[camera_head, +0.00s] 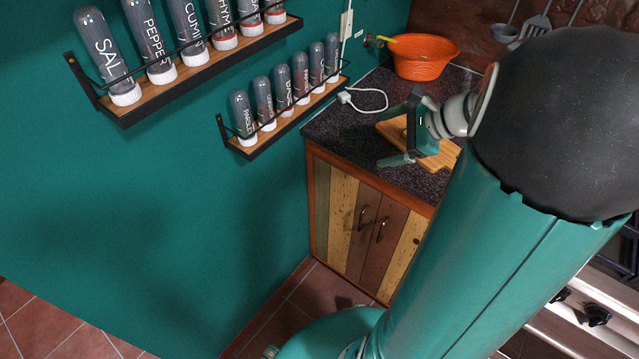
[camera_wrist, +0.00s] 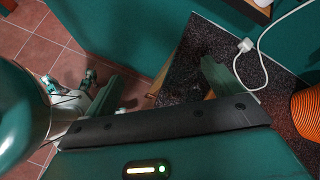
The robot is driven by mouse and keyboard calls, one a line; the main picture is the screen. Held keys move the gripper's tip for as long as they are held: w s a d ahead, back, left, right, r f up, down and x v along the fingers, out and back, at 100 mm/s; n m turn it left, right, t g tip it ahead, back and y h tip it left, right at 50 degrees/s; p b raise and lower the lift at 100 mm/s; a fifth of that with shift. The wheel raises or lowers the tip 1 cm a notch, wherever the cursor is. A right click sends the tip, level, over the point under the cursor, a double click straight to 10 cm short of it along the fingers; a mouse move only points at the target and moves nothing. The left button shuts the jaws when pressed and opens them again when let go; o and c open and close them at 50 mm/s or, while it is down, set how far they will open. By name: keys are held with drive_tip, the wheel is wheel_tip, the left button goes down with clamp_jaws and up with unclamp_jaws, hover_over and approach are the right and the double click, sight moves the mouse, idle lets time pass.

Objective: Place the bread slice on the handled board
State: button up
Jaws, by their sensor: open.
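The handled board (camera_head: 446,157) is light wood and lies on the dark speckled counter in the head view, partly covered by my gripper. My gripper (camera_head: 402,128) is over the board, with its two teal fingers spread apart. In the wrist view my gripper (camera_wrist: 162,75) is also open, one finger out past the counter edge and the other over the counter. A small tan patch beside that finger may be the board. I cannot make out a bread slice in either view. Much of the board is hidden by my gripper and arm.
An orange bowl (camera_head: 424,57) stands at the back of the counter (camera_head: 345,128). A white cable (camera_head: 372,97) lies near the wall. Two spice racks (camera_head: 290,118) hang on the teal wall at left. A stove (camera_head: 570,310) is at lower right.

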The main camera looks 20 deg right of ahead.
drive_tip(key=s+a+r+n+h, duration=0.2)
drive_tip(key=s+a+n, duration=0.1)
drive_tip(key=a+n, duration=0.4)
drive_tip(key=s+a+r+n+g+h, duration=0.1)
drive_tip(key=s+a+r+n+h, duration=0.1)
drive_tip(key=s+a+n, duration=0.2)
drive_tip(key=s+a+r+n+g+h, duration=0.1)
drive_tip(key=s+a+n, duration=0.3)
drive_tip(key=a+n, duration=0.7)
drive_tip(key=shift+r+h, duration=0.5)
drive_tip(key=shift+r, duration=0.35)
drive_tip(key=shift+a, duration=0.1)
